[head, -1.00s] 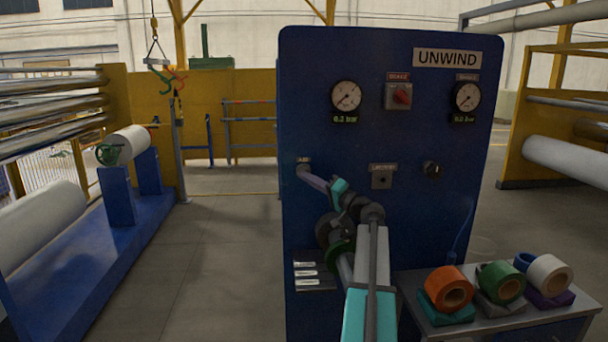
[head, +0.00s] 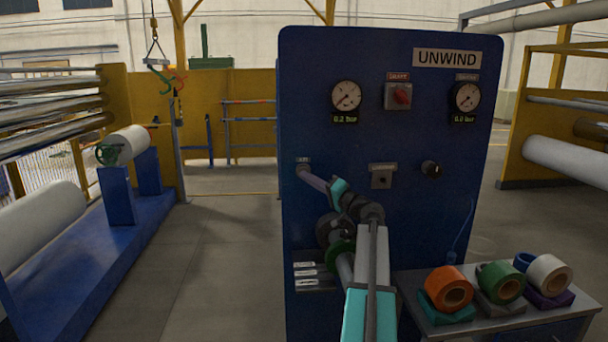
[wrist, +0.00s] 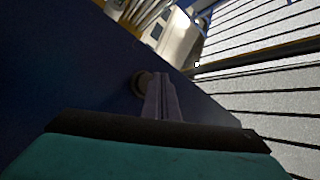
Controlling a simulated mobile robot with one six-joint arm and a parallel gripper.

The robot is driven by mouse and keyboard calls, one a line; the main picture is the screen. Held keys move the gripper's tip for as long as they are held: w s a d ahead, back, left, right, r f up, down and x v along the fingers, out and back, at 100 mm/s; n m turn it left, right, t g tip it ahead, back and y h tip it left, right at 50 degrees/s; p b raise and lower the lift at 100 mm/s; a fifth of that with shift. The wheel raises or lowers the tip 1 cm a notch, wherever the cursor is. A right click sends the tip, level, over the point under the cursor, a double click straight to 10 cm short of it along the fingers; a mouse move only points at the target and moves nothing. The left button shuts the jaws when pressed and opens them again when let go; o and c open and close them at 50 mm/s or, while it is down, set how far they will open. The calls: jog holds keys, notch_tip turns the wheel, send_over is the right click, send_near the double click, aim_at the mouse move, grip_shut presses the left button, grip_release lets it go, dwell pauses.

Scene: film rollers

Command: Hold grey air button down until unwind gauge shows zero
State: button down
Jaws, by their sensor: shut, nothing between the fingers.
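The blue unwind panel (head: 385,222) stands in front of me. Its left gauge (head: 346,96) has a display reading 0.2 bar; the right gauge (head: 466,97) reads 0.0 bar. My gripper (head: 302,172) is shut and empty, its fingertips at the grey air button under the small AIR label at the panel's left. The fingertips largely cover the button in the head view. In the wrist view, the round button (wrist: 140,84) shows beside the tips of my shut fingers (wrist: 160,82). I cannot tell how far the button is pushed in.
A red switch (head: 402,95), a grey key plate (head: 382,177) and a black knob (head: 431,168) are on the panel. A side table (head: 500,318) holds orange, green and white rolls at right. A blue roller stand (head: 118,195) is at left, with open floor between.

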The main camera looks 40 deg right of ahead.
jog(key=shift+w+d+b, duration=0.65)
jog(key=shift+w+b, duration=0.1)
jog(key=shift+b, duration=0.3)
dwell(2.1)
jog(key=shift+s+a, duration=0.15)
dwell(3.0)
jog(key=shift+s+a+b, duration=0.45)
jog(key=shift+s+b, duration=0.05)
jog(key=shift+s, duration=0.05)
dwell(0.3)
jog(key=shift+s+a+b, duration=0.8)
jog(key=shift+s+a, duration=0.85)
jog(key=shift+s, duration=0.25)
